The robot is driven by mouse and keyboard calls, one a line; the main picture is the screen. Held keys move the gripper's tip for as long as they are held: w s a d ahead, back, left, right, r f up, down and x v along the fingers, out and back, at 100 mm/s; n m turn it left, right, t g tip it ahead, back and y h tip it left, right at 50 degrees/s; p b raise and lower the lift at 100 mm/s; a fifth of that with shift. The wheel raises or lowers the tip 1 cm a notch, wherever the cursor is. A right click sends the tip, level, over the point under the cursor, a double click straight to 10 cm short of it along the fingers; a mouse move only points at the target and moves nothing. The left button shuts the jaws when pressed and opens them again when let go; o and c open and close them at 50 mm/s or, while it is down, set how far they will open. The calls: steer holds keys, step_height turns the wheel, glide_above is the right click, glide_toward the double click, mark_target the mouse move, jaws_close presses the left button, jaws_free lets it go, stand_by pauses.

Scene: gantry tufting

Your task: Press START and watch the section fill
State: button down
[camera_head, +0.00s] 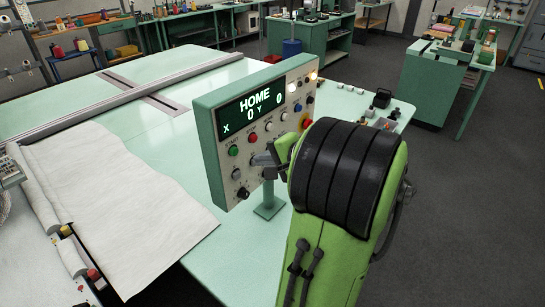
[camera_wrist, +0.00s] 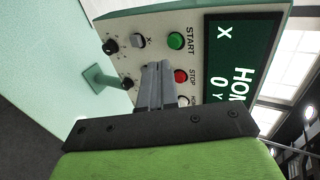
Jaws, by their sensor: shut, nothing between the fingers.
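The control panel (camera_head: 207,150) stands on a post at the table. Its display (camera_head: 250,108) reads HOME, X 0, Y 0. The green START button (camera_head: 233,151) is at the left of the panel face, with a red button (camera_head: 253,138) beside it. In the wrist view START (camera_wrist: 177,41) and the red STOP button (camera_wrist: 181,76) show clearly. My gripper (camera_head: 259,160) is shut and empty in front of the panel's lower face. In the wrist view my gripper's fingertips (camera_wrist: 158,67) are near START and STOP; I cannot tell if they touch. White cloth (camera_head: 130,190) lies at the left.
A pale green table (camera_head: 150,75) with a rail (camera_head: 130,98) across it lies behind the cloth. Small items sit on the table right of the panel. Green workbenches (camera_head: 310,35) stand at the back. Grey floor (camera_head: 470,210) is clear at the right.

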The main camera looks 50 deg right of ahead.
mark_target(235, 153)
steer(key=x, duration=0.2)
steer(key=r+x, duration=0.1)
steer(key=x, duration=0.1)
steer(key=p+x, duration=0.1)
steer(key=x, duration=0.1)
steer(key=shift+w, duration=1.1)
